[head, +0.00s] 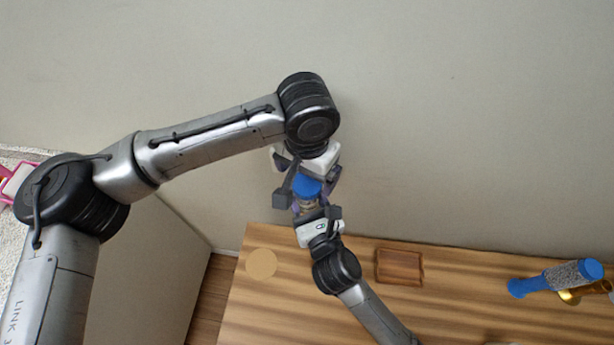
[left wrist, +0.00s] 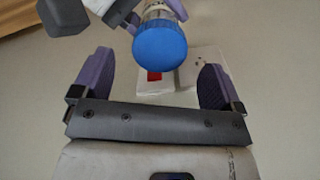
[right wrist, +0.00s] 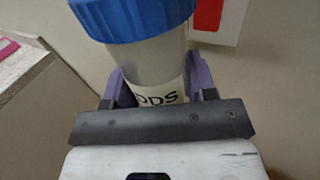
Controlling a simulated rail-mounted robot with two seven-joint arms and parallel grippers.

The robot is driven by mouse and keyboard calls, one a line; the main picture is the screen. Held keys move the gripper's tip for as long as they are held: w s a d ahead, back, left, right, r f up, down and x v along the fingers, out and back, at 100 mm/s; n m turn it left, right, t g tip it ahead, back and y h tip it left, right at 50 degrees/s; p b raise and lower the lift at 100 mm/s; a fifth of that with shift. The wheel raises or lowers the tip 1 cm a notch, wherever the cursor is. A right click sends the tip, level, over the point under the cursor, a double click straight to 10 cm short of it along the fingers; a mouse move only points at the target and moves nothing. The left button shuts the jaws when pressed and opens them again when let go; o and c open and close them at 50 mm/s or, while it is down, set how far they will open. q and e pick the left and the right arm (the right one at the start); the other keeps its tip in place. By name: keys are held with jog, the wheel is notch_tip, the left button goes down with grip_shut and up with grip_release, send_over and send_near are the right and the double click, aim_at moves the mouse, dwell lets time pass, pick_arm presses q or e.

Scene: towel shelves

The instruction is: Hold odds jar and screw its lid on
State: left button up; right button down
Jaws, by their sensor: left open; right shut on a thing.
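The odds jar (right wrist: 150,68), pale with dark lettering on its label, is held in my right gripper (right wrist: 158,78), whose purple fingers are shut on its body. A ribbed blue lid (right wrist: 135,14) sits on the jar's top; how tightly it is screwed cannot be told. In the head view the blue lid (head: 307,186) shows between the two grippers, above the table. My left gripper (head: 305,172) is open beside the lid. In the left wrist view the lid (left wrist: 160,48) lies ahead between the spread fingers, with visible gaps on both sides.
Below is a striped wooden table (head: 340,300). On it are a tan round disc (head: 261,263), a small wooden tray (head: 399,266), a grey roll with blue ends (head: 558,277) and a gold object (head: 572,296). A plain wall stands close behind the grippers.

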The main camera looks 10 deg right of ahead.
pick_arm(q)
notch_tip(320, 180, up, 9)
dwell(0.4)
jog(key=shift+f, duration=0.1)
dwell(0.5)
